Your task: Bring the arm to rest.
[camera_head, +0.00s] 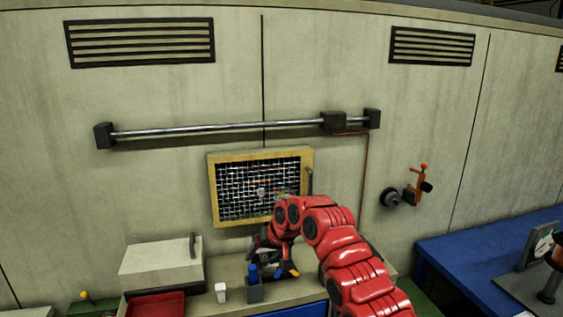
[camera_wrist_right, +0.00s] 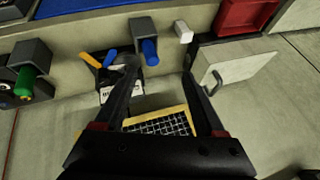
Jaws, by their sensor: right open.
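My right arm (camera_head: 345,255), red and jointed, comes in from the lower right of the head view and bends down over the grey bench. My right gripper (camera_head: 265,243) hangs above the back of the bench, in front of the yellow-framed mesh panel (camera_head: 217,205), and partly hidden by the arm's own links. In the right wrist view, the two dark fingers of my right gripper (camera_wrist_right: 160,78) stand apart with nothing between them. My left arm and gripper are not in view.
Under the gripper is a dark holder with a blue piece (camera_head: 254,289). A white block (camera_head: 221,292), a red tray (camera_head: 157,305) and a pale box with a handle (camera_head: 160,262) stand left. A blue table (camera_head: 470,265) is at right. A rail (camera_head: 220,127) crosses the wall.

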